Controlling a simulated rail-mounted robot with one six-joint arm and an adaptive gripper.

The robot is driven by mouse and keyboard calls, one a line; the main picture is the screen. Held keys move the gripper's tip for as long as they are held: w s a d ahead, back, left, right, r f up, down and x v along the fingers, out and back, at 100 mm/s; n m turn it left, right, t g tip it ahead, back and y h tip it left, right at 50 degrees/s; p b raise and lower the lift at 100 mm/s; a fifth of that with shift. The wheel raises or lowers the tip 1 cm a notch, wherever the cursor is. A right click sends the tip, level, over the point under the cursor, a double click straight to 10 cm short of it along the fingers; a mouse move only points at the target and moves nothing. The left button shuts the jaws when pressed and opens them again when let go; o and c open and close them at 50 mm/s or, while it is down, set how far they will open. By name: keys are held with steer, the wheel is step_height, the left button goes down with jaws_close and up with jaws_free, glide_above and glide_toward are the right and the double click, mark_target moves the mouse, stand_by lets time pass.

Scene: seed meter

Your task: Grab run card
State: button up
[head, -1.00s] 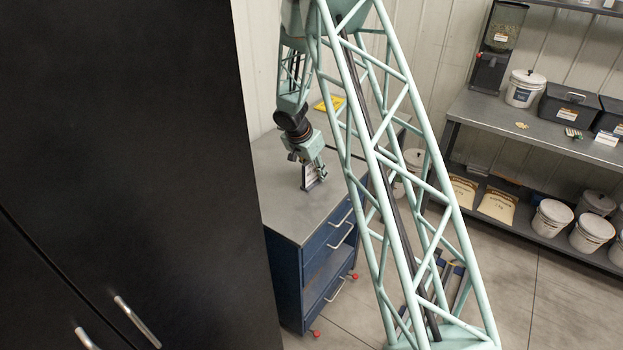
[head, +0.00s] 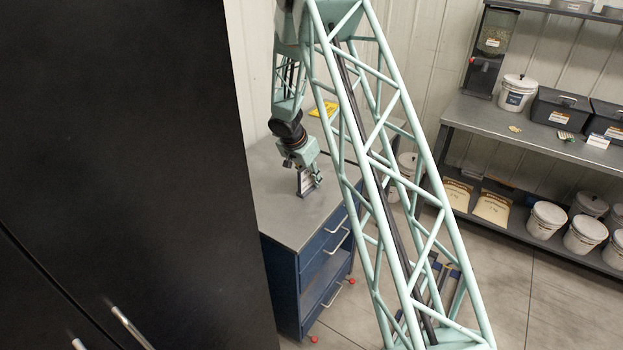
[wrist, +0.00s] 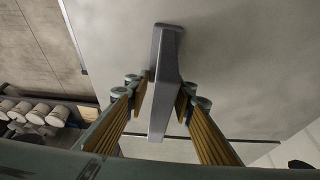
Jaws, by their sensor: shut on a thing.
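The run card (head: 305,181) appears as a small white face in a dark upright holder on the grey top of the blue drawer cabinet (head: 283,222). My gripper (head: 316,178) is at the card, low over the cabinet top. In the wrist view my gripper (wrist: 160,92) has one finger on each side of the grey card holder (wrist: 164,72) and is shut on it. The card's printed face is not visible from the wrist. The holder looks upright; I cannot tell whether it touches the cabinet top.
A yellow item (head: 323,108) lies at the back of the cabinet top. A tall black cabinet (head: 120,150) fills the left. A metal shelf (head: 470,122) at the right carries buckets, bins and bags. The cabinet top in front of the card is clear.

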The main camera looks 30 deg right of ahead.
steer(key=shift+r+p, duration=0.25)
steer(key=shift+p, duration=0.15)
steer(key=shift+r, duration=1.65)
steer(key=s+a+b, duration=0.1)
steer(key=s+b, duration=0.1)
steer(key=s, duration=0.3)
steer(key=s+a+r+b, duration=0.1)
steer(key=s+a+b, duration=0.1)
steer(key=s, duration=0.3)
steer(key=s+a+b, duration=0.1)
steer(key=s, duration=0.4)
steer(key=shift+s+a+r+b, duration=0.15)
steer(key=shift+a+r+b, duration=0.1)
steer(key=shift+a+b, duration=0.15)
